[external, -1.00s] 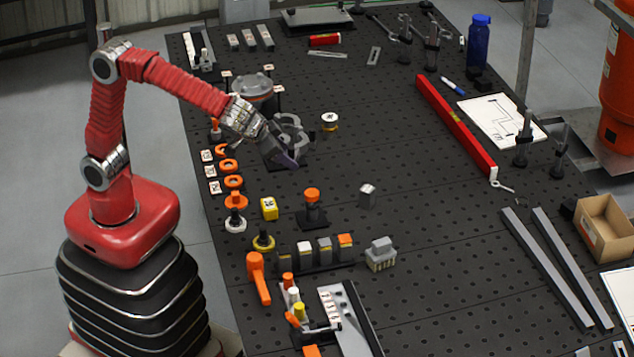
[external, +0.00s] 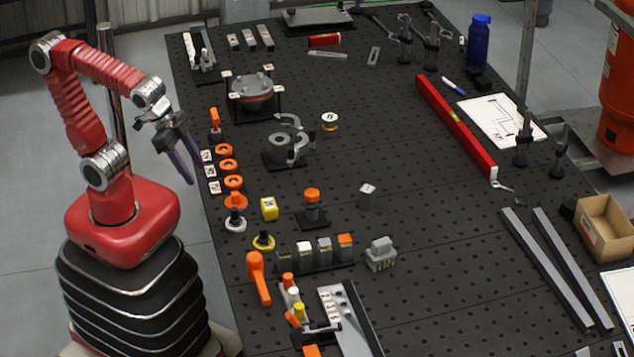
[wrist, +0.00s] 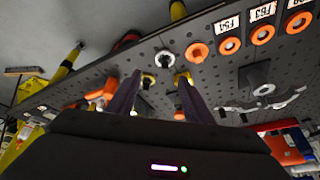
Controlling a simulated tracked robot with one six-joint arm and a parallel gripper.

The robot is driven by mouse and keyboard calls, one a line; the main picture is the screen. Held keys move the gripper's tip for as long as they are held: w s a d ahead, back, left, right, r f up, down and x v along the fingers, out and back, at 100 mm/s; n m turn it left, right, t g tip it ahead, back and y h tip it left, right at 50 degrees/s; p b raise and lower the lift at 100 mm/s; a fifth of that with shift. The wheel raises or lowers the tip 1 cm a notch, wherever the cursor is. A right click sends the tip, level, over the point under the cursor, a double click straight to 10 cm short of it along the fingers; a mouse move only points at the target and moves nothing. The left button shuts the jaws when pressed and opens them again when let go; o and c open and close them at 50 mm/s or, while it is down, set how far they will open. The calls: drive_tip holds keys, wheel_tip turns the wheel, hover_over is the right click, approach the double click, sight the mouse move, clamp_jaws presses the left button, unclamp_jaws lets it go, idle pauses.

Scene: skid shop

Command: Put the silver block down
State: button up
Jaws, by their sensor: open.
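A small silver-grey block (external: 367,196) with a pale label on top stands upright by itself on the dark perforated table (external: 440,240), right of the orange-capped post. My gripper (external: 190,168) is off to the left, at the table's left edge and far from this block. Its two dark purple fingers are apart. In the wrist view my gripper (wrist: 159,76) is open with nothing held between the fingers. I cannot make out the silver block in the wrist view.
A grey round clamp fixture (external: 286,148) and a black-framed canister (external: 252,95) stand near the left edge. Orange rings (external: 228,164) line that edge. A rack of blocks (external: 318,254) and a grey connector (external: 380,253) are nearer the front.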

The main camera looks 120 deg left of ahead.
drive_tip(key=s+d+f+m+h, duration=0.1)
drive_tip(key=s+d+f+m, duration=0.1)
drive_tip(key=s, duration=0.3)
drive_tip(key=shift+d+f+t+h, duration=0.3)
drive_tip(key=shift+d+t, duration=0.1)
drive_tip(key=shift+d, duration=0.45)
